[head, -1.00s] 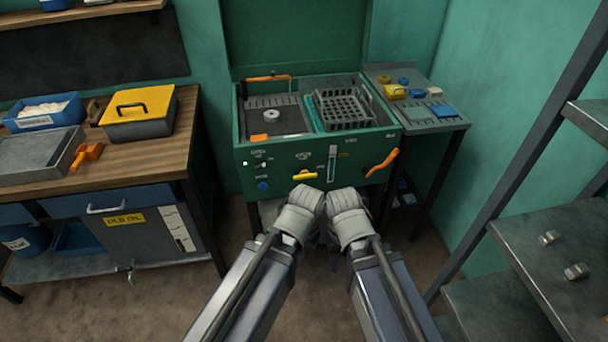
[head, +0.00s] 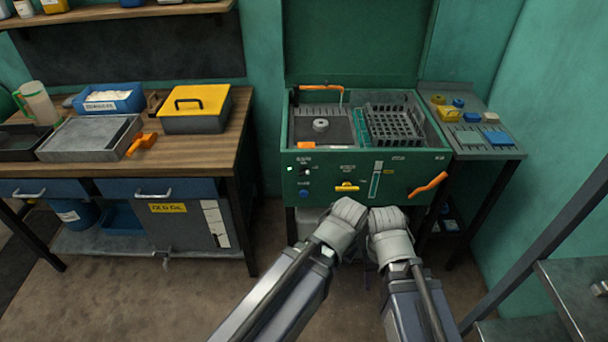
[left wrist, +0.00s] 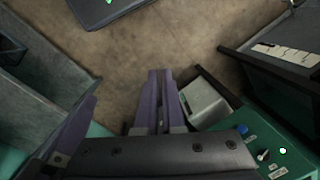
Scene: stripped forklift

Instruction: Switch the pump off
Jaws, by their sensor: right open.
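The green washer cabinet (head: 295,215) stands ahead with its lid up. Its front panel has a lit lamp (head: 290,168), a small dark switch knob (head: 305,172), a blue knob (head: 304,193), a yellow handle (head: 347,187) and an orange lever (head: 428,185). The labels are too small to read, so I cannot tell which control is the pump's. My left gripper (left wrist: 160,100) has its fingers together and empty in the left wrist view. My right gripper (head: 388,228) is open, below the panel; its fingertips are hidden. Neither touches a control.
A wooden bench (head: 190,147) with a yellow-lidded box (head: 195,105) is at left. A side table (head: 500,152) with small coloured parts adjoins the washer at right. A metal shelf rack (head: 565,285) is at far right. Open floor (head: 200,300) lies before the bench.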

